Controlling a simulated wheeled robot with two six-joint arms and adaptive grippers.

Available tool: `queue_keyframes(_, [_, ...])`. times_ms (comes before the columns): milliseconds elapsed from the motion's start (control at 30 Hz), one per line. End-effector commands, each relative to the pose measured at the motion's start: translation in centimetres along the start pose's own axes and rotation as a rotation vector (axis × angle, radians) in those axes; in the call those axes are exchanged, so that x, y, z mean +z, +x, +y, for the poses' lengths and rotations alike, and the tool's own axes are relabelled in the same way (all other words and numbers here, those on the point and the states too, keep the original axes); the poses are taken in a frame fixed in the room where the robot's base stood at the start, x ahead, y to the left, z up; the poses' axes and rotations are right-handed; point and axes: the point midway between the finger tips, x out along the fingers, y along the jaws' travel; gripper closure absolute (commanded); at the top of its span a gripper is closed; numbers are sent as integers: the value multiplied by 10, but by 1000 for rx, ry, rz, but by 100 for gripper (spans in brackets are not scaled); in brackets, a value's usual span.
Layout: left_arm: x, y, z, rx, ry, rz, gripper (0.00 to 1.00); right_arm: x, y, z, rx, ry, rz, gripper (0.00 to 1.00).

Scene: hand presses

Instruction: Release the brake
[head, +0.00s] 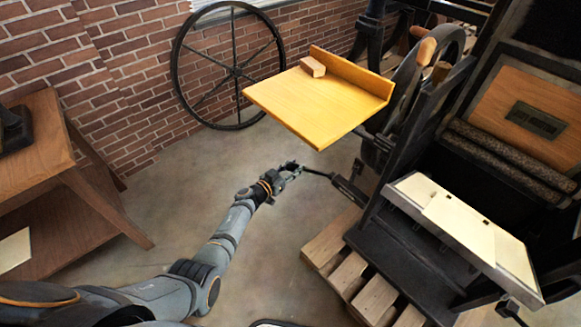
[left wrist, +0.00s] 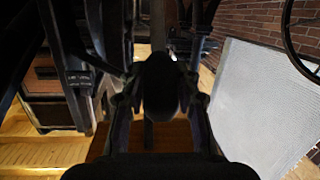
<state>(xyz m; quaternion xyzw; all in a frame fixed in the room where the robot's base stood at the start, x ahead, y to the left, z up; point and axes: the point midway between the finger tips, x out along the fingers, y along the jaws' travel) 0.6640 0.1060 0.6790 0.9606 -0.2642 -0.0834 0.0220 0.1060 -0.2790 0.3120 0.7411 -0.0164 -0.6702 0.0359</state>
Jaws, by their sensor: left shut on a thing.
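The brake lever (head: 318,173) is a thin dark rod that sticks out to the left from the low side of the black press (head: 400,245). My left gripper (head: 291,169) reaches in from the lower left and is shut on the lever's outer end. In the left wrist view a dark rounded knob (left wrist: 160,88) sits between the two fingers of my left gripper (left wrist: 160,110). The grip hides part of the lever's end. I do not see my right gripper.
A yellow wooden feed board (head: 310,100) with a small wooden block (head: 312,67) juts out above the lever. A wooden pallet (head: 335,245) lies under the press. A large spoked wheel (head: 228,65) leans at the brick wall. A wooden table (head: 60,180) stands left. Floor between is clear.

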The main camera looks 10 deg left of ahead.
Motion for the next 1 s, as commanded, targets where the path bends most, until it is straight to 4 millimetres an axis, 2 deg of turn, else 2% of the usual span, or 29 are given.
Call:
queue_keyframes(33, [-7,1,-1,-4,5,-7,100,-1,-8,1,0,0,0,60])
queue_keyframes(200, [-10,6,0,-7,6,-24,100,-2,-15,1,0,0,0,60])
queue_keyframes(733, [-15,10,0,-6,10,-23,100,-2,-17,1,0,0,0,60])
queue_keyframes(767, [-16,10,0,-6,10,-23,65,-2,-17,1,0,0,0,60])
queue_keyframes(900, [-14,9,1,-5,8,-26,46,-2,-17,1,0,0,-1,60])
queue_keyframes(1000, [-12,9,1,-5,7,-28,44,-2,-17,1,0,0,0,60])
